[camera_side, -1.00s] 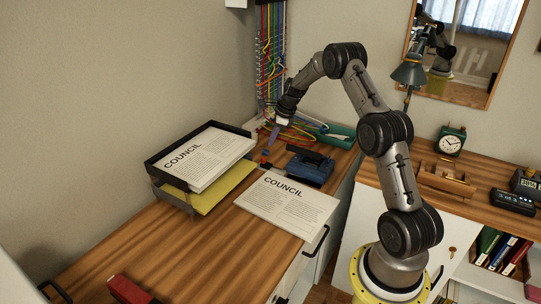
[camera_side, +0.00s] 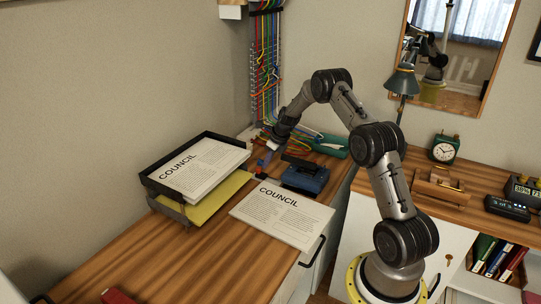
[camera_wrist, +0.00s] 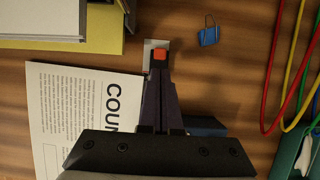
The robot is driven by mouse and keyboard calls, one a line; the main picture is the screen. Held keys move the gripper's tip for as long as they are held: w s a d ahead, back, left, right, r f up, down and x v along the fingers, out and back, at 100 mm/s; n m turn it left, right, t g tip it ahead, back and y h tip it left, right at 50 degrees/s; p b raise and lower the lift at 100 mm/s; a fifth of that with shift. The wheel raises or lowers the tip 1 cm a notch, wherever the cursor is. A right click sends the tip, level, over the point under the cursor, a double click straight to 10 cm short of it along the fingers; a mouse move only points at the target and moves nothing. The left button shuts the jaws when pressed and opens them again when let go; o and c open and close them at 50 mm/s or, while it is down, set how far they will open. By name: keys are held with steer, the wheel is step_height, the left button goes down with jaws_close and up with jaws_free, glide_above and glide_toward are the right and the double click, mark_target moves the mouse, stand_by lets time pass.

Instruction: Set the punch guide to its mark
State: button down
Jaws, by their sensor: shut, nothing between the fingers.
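The blue hole punch (camera_side: 305,178) stands on the desk beside the front paper stack; in the wrist view my gripper mostly covers its blue body (camera_wrist: 207,125). The punch guide shows as a small orange-red block (camera_wrist: 160,54) on a light metal strip (camera_wrist: 150,44) sticking out past the punch. In the side view the guide is a small red spot (camera_side: 260,163). My gripper (camera_wrist: 162,72) is shut and empty, pointing down, its fingertips right at the guide's near side. I cannot tell whether they touch it. No mark is readable.
A paper stack headed COUNCIL (camera_side: 283,213) lies in front of the punch. A black letter tray (camera_side: 147,172) with papers stands left. A blue clip (camera_wrist: 208,36) lies beyond the guide. Coloured cables (camera_wrist: 290,75) and a green holder (camera_side: 331,146) are to the right.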

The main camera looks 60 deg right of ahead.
steer(key=shift+x, duration=0.8)
steer(key=shift+w, duration=0.1)
steer(key=shift+w, duration=0.6)
steer(key=shift+r, duration=0.1)
